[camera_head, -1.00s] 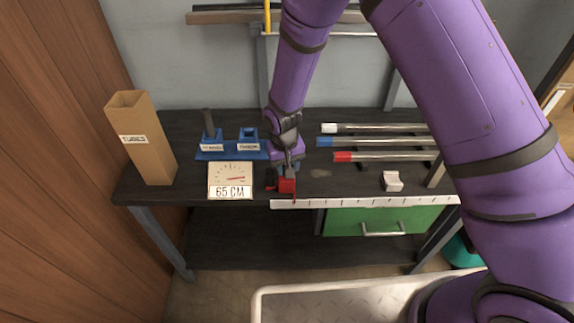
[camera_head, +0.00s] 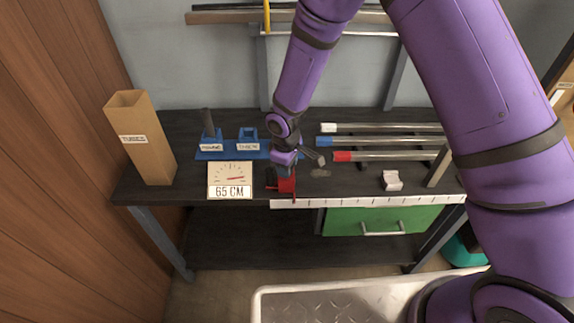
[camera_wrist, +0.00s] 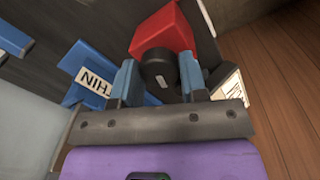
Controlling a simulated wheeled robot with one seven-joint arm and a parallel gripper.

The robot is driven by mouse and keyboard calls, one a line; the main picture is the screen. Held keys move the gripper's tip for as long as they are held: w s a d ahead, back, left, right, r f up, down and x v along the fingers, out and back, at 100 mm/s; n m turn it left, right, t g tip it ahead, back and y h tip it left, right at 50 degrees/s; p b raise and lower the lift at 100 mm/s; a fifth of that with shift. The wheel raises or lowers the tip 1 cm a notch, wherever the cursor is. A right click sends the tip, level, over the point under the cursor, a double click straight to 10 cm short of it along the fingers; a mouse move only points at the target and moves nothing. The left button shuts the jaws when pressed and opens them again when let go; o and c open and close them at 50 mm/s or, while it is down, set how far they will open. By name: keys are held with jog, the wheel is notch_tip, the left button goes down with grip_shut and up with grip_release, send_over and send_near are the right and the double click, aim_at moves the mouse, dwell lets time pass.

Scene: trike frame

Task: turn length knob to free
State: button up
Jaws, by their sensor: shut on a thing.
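The length knob looks to be the black round knob (camera_wrist: 157,66) with a pale mark on its face, on a red block (camera_wrist: 166,28). In the head view the red block (camera_head: 288,187) sits at the bench's front edge, and my gripper hides the knob. My gripper (camera_wrist: 156,80) has its two blue fingers on either side of the knob and is shut on it. In the head view my gripper (camera_head: 283,171) comes down on the block from above. A dial card reading 65 CM (camera_head: 230,180) stands left of the block. I cannot read a free mark.
A blue holder (camera_head: 225,155) with labelled sockets is behind the card. A tall cardboard box (camera_head: 145,140) stands at the left. Tubes with white, blue and red ends (camera_head: 385,142) lie at right. A white ruler strip (camera_head: 375,202) runs along the front edge, near a small white block (camera_head: 391,180).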

jog(key=shift+n, duration=0.6)
jog(key=o, duration=0.9)
jog(key=r, duration=1)
jog(key=shift+s+a+r, duration=0.15)
jog(key=shift+s+r, duration=0.2)
